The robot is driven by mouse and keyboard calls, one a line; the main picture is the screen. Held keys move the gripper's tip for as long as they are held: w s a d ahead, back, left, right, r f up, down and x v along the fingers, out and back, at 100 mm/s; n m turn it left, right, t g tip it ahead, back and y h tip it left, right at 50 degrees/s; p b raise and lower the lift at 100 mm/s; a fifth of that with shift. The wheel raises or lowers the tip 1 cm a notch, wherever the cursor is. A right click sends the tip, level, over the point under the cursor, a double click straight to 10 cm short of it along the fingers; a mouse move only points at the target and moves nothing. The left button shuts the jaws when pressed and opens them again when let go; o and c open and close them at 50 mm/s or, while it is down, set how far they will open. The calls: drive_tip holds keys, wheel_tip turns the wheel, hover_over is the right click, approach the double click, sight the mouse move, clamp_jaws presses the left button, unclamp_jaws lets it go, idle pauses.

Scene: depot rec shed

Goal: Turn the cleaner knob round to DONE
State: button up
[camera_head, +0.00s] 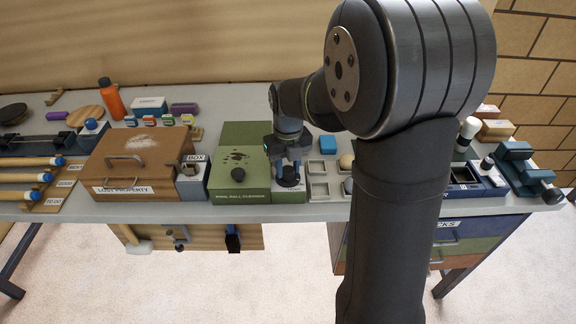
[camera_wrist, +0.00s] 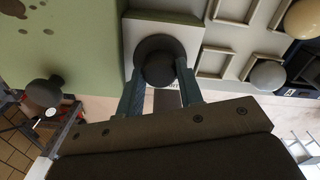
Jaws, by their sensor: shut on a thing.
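The green pool ball cleaner (camera_head: 225,193) stands near the middle of the bench, with dark spots or holes in its top. The dark round cleaner knob (camera_head: 288,182) is at its right part; in the wrist view the knob (camera_wrist: 158,50) sits on a pale plate. My gripper (camera_head: 288,168) points down at it, and its two fingers (camera_wrist: 160,75) are shut on the knob from both sides. A second dark knob or handle (camera_head: 238,174) rises from the green top to the left; it also shows in the wrist view (camera_wrist: 43,93). No DONE mark is readable.
A brown lost property box (camera_head: 140,155) and a small box unit (camera_head: 192,185) stand to the left. A pale tray with square compartments (camera_head: 320,188) and balls is close on the right. My arm hides part of the bench's right side.

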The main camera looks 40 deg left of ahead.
sight(288, 169)
idle(0.4)
drive_tip(key=o, duration=1)
drive_tip(key=shift+c, duration=0.2)
wheel_tip(288, 169, up, 17)
drive_tip(key=shift+r, duration=0.2)
